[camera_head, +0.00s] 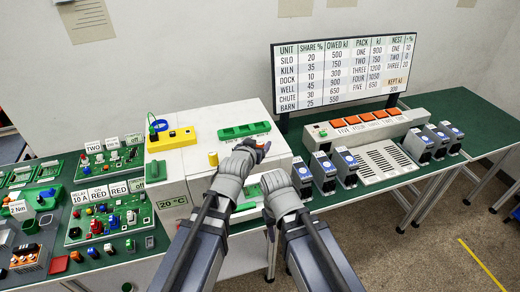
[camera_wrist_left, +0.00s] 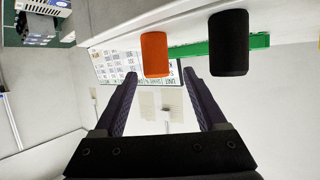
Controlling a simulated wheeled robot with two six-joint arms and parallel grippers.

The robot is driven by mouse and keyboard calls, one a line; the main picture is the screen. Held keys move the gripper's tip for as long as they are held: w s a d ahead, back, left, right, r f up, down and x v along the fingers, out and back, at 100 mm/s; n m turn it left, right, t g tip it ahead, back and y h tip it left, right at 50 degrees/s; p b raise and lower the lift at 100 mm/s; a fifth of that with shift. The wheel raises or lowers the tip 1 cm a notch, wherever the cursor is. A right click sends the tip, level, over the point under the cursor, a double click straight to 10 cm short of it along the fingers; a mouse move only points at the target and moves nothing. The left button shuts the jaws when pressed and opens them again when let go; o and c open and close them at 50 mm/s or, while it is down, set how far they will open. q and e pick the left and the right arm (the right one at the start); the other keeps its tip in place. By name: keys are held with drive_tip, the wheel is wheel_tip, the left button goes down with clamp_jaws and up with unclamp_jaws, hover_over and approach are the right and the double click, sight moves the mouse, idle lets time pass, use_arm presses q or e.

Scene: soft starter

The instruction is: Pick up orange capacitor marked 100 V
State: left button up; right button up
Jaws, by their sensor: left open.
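An orange capacitor (camera_wrist_left: 155,54), a plain cylinder in the left wrist view, hangs in the picture between the fingertips of my left gripper (camera_wrist_left: 161,80). The fingers are apart and do not visibly touch it. A black cylinder (camera_wrist_left: 229,43) is just to its right, outside the fingers. No marking is readable on the orange one. In the head view my left gripper (camera_head: 256,148) is over the white box, with a small bit of orange (camera_head: 266,147) at its tips. My right gripper (camera_head: 271,228) is lower, in front of the box; its jaws are unclear.
The white box (camera_head: 175,190) carries a green holder (camera_head: 244,130), a yellow block (camera_head: 172,139) and a yellow cylinder (camera_head: 213,159). Component boards (camera_head: 108,212) lie to the left. Several dark blue modules (camera_head: 324,174) and a panel with orange buttons stand right. A table sign (camera_head: 342,70) stands behind.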

sight(262, 141)
use_arm(q)
drive_tip(key=shift+w+d+f, duration=0.2)
drive_tip(key=shift+w+f, duration=0.1)
drive_tip(key=shift+w, duration=0.1)
drive_tip(key=b+x, duration=0.2)
drive_tip(key=x, duration=0.2)
drive_tip(key=shift+d+f, duration=0.1)
drive_tip(key=shift+d, duration=0.05)
drive_tip(key=shift+s, duration=0.15)
drive_tip(key=shift+c, duration=0.5)
clamp_jaws()
